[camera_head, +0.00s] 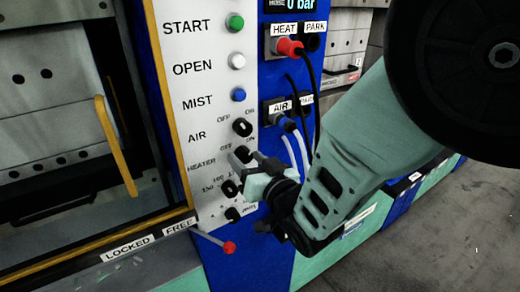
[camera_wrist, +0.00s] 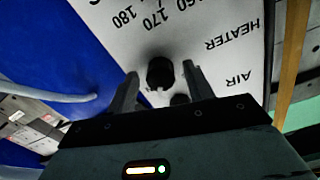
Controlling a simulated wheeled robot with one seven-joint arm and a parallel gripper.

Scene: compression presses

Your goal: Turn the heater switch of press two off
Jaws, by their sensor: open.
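The heater switch (camera_wrist: 160,72) is a round black knob on the press's white control panel (camera_head: 207,133). In the wrist view it sits between the two fingers of my open gripper (camera_wrist: 160,82), with a gap on each side. A small pale mark shows at its lower edge; I cannot tell which setting it is on. The OFF and ON marks show just above my fingers. The press number is not readable.
The black AIR knob (camera_head: 242,127) is close above, and the temperature knob (camera_head: 230,188) close below. A red-tipped lever (camera_head: 229,247) sticks out at the panel's foot. Cables with a red plug (camera_head: 289,47) and a blue plug (camera_head: 287,124) hang right of the panel.

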